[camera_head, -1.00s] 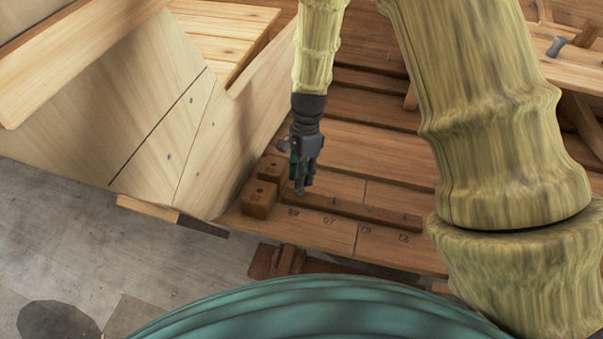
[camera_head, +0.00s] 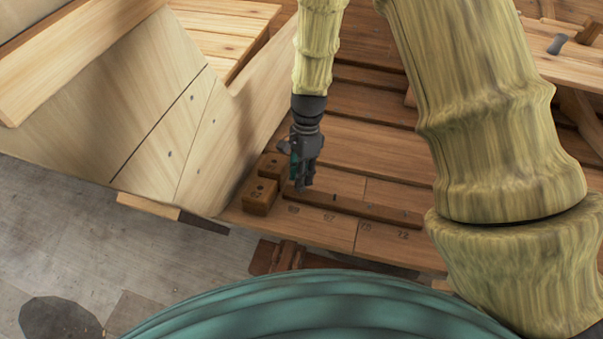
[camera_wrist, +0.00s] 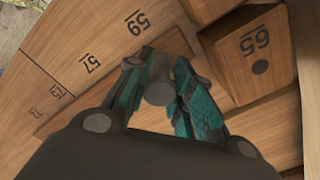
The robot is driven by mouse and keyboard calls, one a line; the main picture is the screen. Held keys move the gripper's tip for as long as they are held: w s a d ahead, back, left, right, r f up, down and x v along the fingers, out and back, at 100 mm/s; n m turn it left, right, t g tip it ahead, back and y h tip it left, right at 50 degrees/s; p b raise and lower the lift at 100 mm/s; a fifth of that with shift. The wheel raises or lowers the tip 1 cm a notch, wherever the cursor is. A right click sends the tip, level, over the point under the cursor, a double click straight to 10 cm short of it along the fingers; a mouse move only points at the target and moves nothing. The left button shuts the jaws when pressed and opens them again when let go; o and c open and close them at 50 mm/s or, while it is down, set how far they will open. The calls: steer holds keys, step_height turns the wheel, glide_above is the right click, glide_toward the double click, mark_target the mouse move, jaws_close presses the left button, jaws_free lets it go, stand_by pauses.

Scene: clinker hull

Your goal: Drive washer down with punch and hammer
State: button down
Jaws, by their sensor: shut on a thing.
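My gripper (camera_head: 302,184) points down over the left end of a dark wooden strip (camera_head: 355,206) on the planked hull. In the wrist view its teal fingers (camera_wrist: 160,66) are closed around a grey round-ended cylinder (camera_wrist: 158,91), seen nearly end-on. It could be the punch or a tool handle; I cannot tell which. Its lower end and any contact with the wood are hidden. Small dark marks, perhaps fastenings, lie along the strip. I cannot make out a washer, and no hammer is clearly recognisable.
Numbered planking (camera_head: 376,243) runs along the front edge. Pale hull planks (camera_head: 190,150) rise left. A grey object (camera_head: 558,44) lies on a bench upper right.

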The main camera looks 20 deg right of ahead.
steer(key=shift+f, duration=0.1)
steer(key=c, duration=1.2)
jaws_free()
steer(key=shift+o, duration=0.2)
steer(key=p+v, duration=0.7)
steer(key=v, duration=0.1)
